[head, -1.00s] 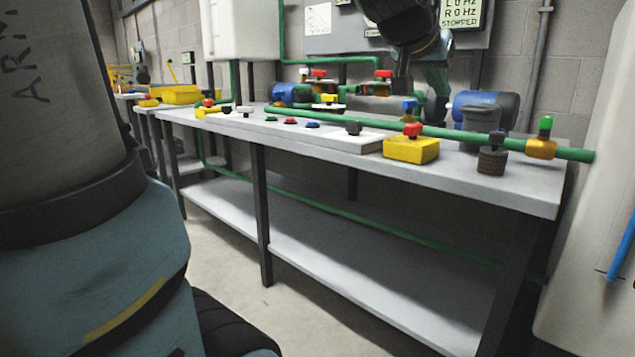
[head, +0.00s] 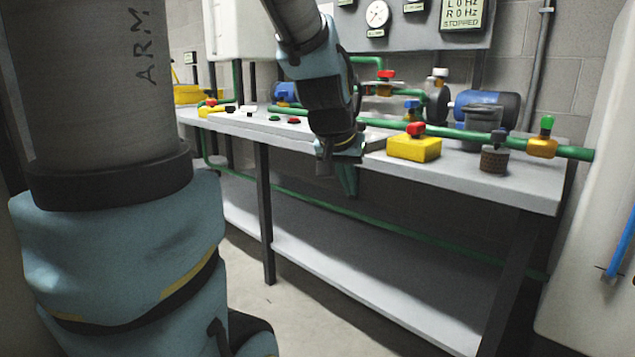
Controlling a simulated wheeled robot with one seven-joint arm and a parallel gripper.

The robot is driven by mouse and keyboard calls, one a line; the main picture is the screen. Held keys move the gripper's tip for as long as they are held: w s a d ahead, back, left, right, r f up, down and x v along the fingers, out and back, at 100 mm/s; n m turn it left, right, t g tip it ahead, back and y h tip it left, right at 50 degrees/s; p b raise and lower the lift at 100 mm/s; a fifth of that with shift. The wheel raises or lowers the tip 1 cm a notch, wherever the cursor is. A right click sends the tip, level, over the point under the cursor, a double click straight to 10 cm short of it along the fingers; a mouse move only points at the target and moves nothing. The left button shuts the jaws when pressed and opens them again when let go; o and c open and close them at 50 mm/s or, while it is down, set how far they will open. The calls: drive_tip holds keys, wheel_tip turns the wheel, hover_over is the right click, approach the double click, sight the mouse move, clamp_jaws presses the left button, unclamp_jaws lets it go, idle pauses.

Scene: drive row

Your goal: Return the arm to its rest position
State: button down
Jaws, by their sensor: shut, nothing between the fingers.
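My gripper (head: 347,182) hangs from my arm in the head view, pointing down in front of the bench's front edge. It shows small and dark, its fingers closed with nothing between them. The bench top (head: 520,188) lies behind it. My forearm covers part of the control panel on the bench and some of the green pipework. The rest position itself is not marked in the view.
A yellow box with a red knob (head: 414,148) sits right of my gripper. A dark knurled cylinder (head: 494,160), green pipe with an orange valve (head: 541,146) and blue motor (head: 487,105) stand farther right. A lower shelf (head: 370,290) runs below. Floor in front is clear.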

drive_tip(key=s+a+f+n+g+y, duration=0.35)
drive_tip(key=s+a+f, duration=0.55)
drive_tip(key=a+f, duration=0.45)
drive_tip(key=w+p+v, duration=0.3)
drive_tip(key=p+v, duration=1.4)
drive_tip(key=w+a+r+p+v, duration=0.1)
drive_tip(key=w+p+v, duration=0.3)
drive_tip(key=p+v, duration=1.3)
drive_tip(key=shift+w+r+g+h+p, duration=0.25)
drive_tip(key=shift+r+g+h+p, duration=0.15)
drive_tip(key=shift+r, duration=0.55)
